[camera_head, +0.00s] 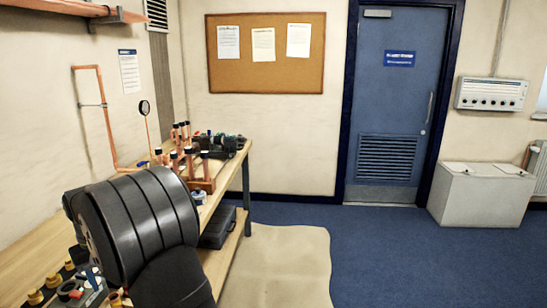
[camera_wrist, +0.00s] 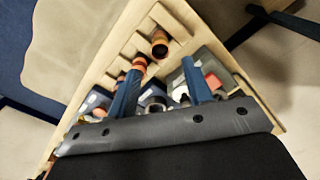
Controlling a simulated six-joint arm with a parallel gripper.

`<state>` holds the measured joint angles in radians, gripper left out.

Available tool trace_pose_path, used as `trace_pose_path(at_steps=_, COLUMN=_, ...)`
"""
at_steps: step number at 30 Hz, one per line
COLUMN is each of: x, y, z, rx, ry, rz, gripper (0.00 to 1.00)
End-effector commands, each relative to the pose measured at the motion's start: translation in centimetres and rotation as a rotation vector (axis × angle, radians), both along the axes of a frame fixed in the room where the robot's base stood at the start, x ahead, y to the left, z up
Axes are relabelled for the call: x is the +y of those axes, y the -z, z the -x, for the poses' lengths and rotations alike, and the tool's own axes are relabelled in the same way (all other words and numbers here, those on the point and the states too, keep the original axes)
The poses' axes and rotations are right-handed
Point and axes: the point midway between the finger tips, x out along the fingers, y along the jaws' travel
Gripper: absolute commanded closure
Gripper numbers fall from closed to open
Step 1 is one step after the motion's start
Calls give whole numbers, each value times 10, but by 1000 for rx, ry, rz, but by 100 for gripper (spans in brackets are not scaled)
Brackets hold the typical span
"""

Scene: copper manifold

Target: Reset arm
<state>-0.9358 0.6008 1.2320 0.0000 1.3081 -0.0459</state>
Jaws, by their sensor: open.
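My gripper (camera_wrist: 161,67) shows in the wrist view with its two blue fingers apart and nothing held between them. It is above a wooden rack (camera_wrist: 128,24) with slots, where a copper fitting (camera_wrist: 159,43) stands with its dark open end up. Another orange-copper fitting (camera_wrist: 139,63) is by the left fingertip; I cannot tell whether they touch. In the head view my black arm fills the lower left and the fingers cannot be made out. The copper manifold (camera_head: 188,159) with several upright black-capped pipes stands on the bench beyond my arm.
The wooden bench (camera_head: 28,248) runs along the left wall. Grey boxes (camera_wrist: 208,62) with fittings lie below the fingers. A dark machine (camera_head: 222,143) sits behind the manifold. A black case (camera_head: 218,228) is on the lower shelf.

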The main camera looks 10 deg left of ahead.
Motion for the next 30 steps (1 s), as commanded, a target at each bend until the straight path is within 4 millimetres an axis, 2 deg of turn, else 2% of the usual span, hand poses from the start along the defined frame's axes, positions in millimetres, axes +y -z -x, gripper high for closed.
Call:
trace_pose_path(at_steps=5, x=0, y=-37, z=0, rx=-2, ry=0, rz=-3, gripper=54)
trace_pose_path(at_steps=23, x=-1, y=86, z=0, rx=2, ry=0, rz=3, gripper=54)
trace_pose_path(at_steps=24, x=0, y=87, z=0, rx=0, ry=0, rz=0, gripper=54)
trace_pose_path(at_steps=30, x=0, y=41, z=-1, rx=-2, ry=0, rz=-3, gripper=54)
